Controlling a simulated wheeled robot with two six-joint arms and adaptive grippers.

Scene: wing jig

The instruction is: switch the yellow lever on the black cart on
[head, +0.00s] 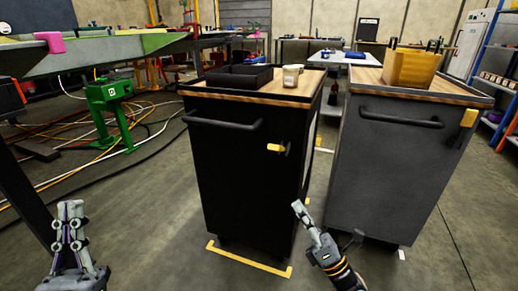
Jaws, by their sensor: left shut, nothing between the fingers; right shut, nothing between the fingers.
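The black cart (232,165) stands in the middle of the head view, with a wooden top and a black handle bar on its front. The yellow lever (275,147) is on the right part of its front face and lies about level, its yellow end to the left of a dark pivot. My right gripper (298,207) is shut and empty, below and a little right of the lever, apart from it. My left gripper (71,207) is shut and empty at the lower left, well away from the cart.
A grey cart (388,170) stands to the right with its own yellow lever (468,118) and a yellow bin (412,68) on top. A black tray (239,77) and cups (291,77) sit on the black cart. Cables (60,135) and a green stand (108,95) are at left.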

